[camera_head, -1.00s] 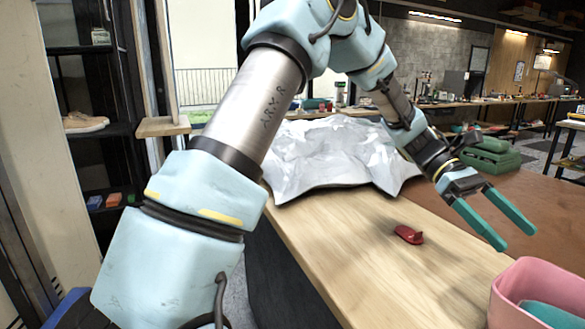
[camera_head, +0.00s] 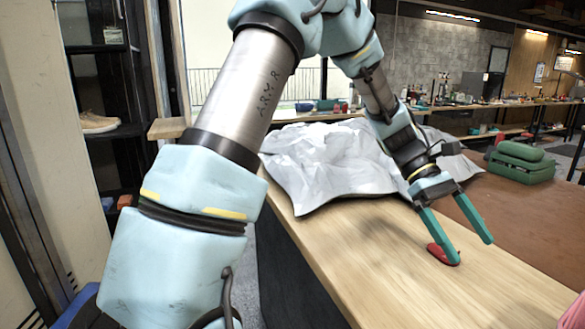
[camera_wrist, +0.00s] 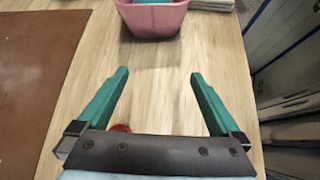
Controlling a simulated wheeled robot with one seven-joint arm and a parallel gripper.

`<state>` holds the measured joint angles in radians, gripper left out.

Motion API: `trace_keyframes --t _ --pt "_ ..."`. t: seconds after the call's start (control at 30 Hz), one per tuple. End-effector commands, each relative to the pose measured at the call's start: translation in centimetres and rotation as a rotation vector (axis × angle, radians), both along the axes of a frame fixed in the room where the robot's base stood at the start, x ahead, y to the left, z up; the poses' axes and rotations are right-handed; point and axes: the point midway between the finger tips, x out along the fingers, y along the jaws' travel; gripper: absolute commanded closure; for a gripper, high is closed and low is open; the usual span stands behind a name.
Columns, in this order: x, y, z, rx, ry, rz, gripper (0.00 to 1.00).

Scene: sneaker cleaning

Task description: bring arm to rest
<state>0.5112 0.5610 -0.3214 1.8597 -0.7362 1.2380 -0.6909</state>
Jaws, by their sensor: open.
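My gripper (camera_head: 458,236) is open and empty, with its two green fingers spread apart above the wooden table (camera_head: 400,265). It also shows in the wrist view (camera_wrist: 158,82), with only bare wood between the fingertips. A small red object (camera_head: 444,254) lies on the table beside the near finger in the head view, partly covered by it. In the wrist view the red object (camera_wrist: 120,128) peeks out by the base of the left finger, mostly hidden. I cannot tell whether the finger touches it.
A crumpled silver-white sheet (camera_head: 320,165) covers the table behind my arm. A green case (camera_head: 521,163) sits on the brown surface at right. A pink bin (camera_wrist: 152,20) stands beyond the fingertips. A shelf at left holds a tan shoe (camera_head: 97,122).

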Motion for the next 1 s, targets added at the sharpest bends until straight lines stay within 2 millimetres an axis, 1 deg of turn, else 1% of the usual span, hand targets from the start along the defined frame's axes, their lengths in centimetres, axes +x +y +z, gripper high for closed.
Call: trace_keyframes --t 0.03,0.17,0.27,0.37,0.4,0.47,0.5,0.57,0.6,0.7,0.8,0.83,0.9,1.0 --pt "0.8 1.3 -0.4 0.003 -0.045 0.007 0.00" --pt "3.1 5.1 -1.9 0.014 -0.176 0.008 0.00" --pt "5.1 9.1 -3.1 0.029 -0.302 0.001 0.00" --pt "7.4 14.6 -4.2 0.054 -0.462 -0.025 0.00" --pt "8.2 17.4 -4.7 0.069 -0.533 -0.041 0.00" --pt "9.3 21.6 -5.1 0.093 -0.641 -0.076 0.00" --pt "9.8 24.3 -5.4 0.109 -0.707 -0.106 0.00" --pt "10.2 28.1 -5.6 0.133 -0.797 -0.151 0.00" --pt "10.3 30.4 -5.6 0.148 -0.851 -0.183 0.00" --pt "10.0 34.9 -5.7 0.178 -0.956 -0.261 0.00" --pt "9.6 37.6 -5.6 0.197 -1.022 -0.321 0.00" --pt "9.5 38.1 -5.7 0.201 -1.033 -0.333 0.00" --pt "9.4 38.8 -5.6 0.205 -1.052 -0.351 0.00" --pt "9.4 38.8 -5.6 0.205 -1.052 -0.351 0.00"
